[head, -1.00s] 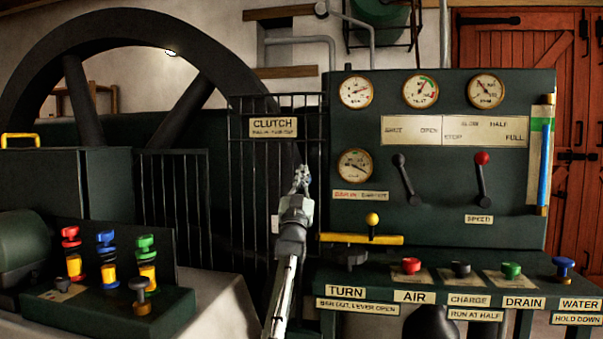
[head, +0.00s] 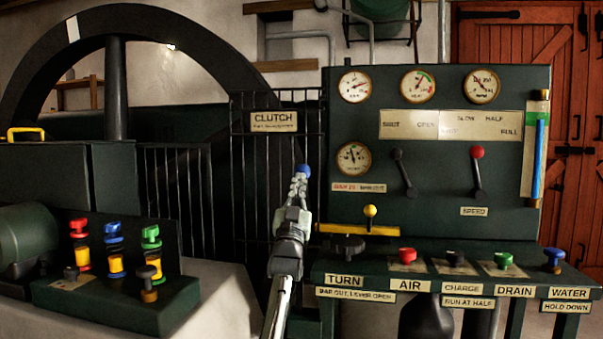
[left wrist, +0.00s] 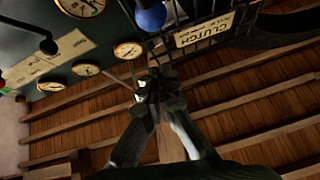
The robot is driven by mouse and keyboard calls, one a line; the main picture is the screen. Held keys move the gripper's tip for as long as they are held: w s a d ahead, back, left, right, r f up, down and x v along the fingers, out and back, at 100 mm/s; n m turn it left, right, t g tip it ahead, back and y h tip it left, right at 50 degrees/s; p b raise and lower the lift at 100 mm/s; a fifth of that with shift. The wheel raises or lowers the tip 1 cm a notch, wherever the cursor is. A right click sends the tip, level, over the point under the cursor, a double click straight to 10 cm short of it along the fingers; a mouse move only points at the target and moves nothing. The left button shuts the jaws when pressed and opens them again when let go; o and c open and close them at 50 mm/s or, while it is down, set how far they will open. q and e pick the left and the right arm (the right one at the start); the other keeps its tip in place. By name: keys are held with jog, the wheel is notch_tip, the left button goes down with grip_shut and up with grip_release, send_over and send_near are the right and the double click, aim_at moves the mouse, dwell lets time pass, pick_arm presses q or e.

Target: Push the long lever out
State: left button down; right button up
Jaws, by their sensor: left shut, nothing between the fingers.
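A blue ball knob (head: 304,171), which looks like the end of the long lever, shows in front of the clutch railing, below the CLUTCH sign (head: 274,122). Its shaft is hidden behind my gripper and arm. My left gripper (head: 299,184) is shut and empty, with its fingertips just below the knob in the head view. In the left wrist view the knob (left wrist: 150,17) is at the top edge, and the shut fingertips (left wrist: 148,92) are apart from it in the picture. I cannot tell whether they touch the lever. My right gripper is not in view.
Right of the gripper stands the gauge panel (head: 350,222) with two levers and a yellow bar (head: 345,230). Below it is a ledge with coloured knobs. A valve box (head: 120,308) is at lower left. Behind the railing (head: 262,190) is the large flywheel (head: 115,95).

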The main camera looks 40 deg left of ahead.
pick_arm(q)
jog(key=shift+r+v, duration=0.2)
jog(key=shift+v, duration=1.2)
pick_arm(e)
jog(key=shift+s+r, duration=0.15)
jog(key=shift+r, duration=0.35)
pick_arm(q)
jog(key=shift+s+d, duration=0.15)
